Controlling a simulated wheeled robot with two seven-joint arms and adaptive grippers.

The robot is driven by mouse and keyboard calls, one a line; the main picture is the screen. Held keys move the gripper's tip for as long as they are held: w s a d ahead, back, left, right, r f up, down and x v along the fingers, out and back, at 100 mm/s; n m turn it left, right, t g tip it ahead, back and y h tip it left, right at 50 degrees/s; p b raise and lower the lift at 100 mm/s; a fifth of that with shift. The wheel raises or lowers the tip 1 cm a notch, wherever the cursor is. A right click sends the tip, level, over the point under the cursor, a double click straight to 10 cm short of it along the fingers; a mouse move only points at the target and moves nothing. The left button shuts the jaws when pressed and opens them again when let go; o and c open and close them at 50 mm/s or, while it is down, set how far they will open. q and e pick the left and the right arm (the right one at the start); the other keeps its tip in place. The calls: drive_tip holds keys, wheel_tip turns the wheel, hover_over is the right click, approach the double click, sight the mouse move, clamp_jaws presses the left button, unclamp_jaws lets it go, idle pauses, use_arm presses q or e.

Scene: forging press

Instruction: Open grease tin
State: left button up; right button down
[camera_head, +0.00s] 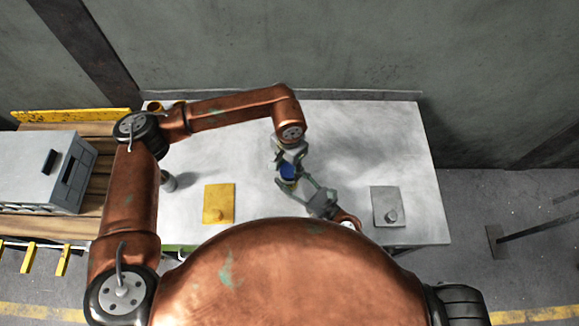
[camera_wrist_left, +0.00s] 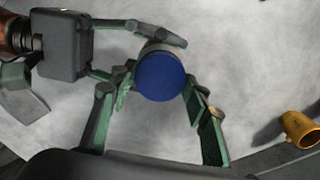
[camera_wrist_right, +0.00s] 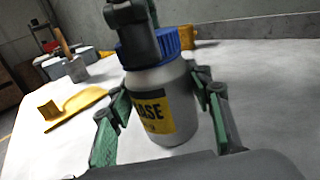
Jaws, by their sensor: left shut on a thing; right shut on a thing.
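The grease tin has a pale grey body (camera_wrist_right: 155,82) with a yellow label and a blue lid (camera_wrist_left: 160,77). In the head view its blue top (camera_head: 288,172) shows near the middle of the table. My right gripper (camera_wrist_right: 160,110) is shut around the tin's body from the side. My left gripper (camera_wrist_left: 158,92) comes from above and is shut on the lid; it also shows over the lid in the right wrist view (camera_wrist_right: 137,28). The lid sits on top of the body. I cannot tell whether the tin's base touches the table.
A yellow cup (camera_wrist_left: 301,129) stands at the back left. A grey case (camera_head: 42,165) rests on slats at the left. The table's back right is clear.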

use_arm(q)
drive_tip(key=n, duration=0.6)
use_arm(e)
drive_tip(key=shift+f, duration=0.1)
use_arm(q)
drive_tip(key=n, duration=2.2)
drive_tip(key=shift+r, duration=0.1)
drive_tip(key=n, duration=0.3)
drive_tip(key=shift+n, duration=0.4)
drive_tip(key=n, duration=1.5)
drive_tip(key=shift+n, duration=0.4)
drive_tip(key=n, duration=0.6)
drive_tip(key=shift+r, duration=0.1)
